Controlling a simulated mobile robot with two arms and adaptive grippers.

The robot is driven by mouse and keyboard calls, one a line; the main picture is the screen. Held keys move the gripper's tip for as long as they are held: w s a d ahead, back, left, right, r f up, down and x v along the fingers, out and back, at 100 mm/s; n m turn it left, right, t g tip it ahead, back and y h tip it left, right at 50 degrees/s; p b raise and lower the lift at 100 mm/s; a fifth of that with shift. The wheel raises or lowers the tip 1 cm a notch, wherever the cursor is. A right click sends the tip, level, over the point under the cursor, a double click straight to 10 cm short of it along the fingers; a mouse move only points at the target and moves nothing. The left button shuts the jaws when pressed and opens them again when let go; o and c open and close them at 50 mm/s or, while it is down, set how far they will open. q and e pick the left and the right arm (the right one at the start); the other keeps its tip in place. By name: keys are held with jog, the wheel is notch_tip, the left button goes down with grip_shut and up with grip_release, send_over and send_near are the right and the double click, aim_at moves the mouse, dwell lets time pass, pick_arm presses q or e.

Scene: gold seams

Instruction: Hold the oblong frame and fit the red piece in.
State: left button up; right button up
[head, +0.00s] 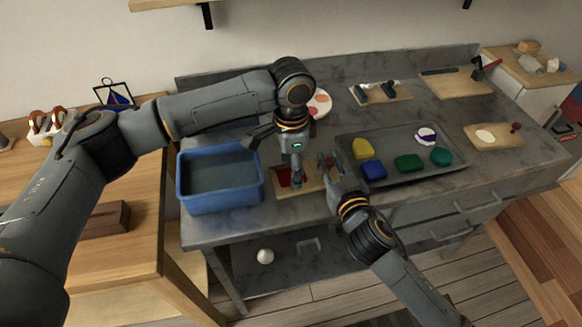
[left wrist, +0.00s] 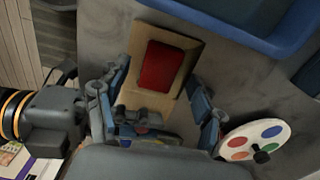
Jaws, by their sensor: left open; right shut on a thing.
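The oblong wooden frame (head: 316,184) lies flat near the front edge of the grey worktop. The red piece (left wrist: 161,66) lies within the frame's outline in the left wrist view, with pale wood showing around it; I cannot tell whether it sits fully flush. My left gripper (head: 297,182) points down over the frame, open, its fingers apart on either side in the left wrist view. It hides part of the red piece in the head view. My right gripper (head: 327,168) is shut on the frame's right end; the exact contact is partly hidden.
A blue bin (head: 184,196) stands close to the left. A dark tray (head: 400,178) with several coloured pieces lies to the right. A round palette with coloured spots (head: 319,103) lies behind. Boards with tools are at the back and right.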

pick_arm(q)
jog(key=shift+r, duration=3.05)
pick_arm(e)
jog(key=o, duration=0.9)
jog(key=shift+o, duration=0.2)
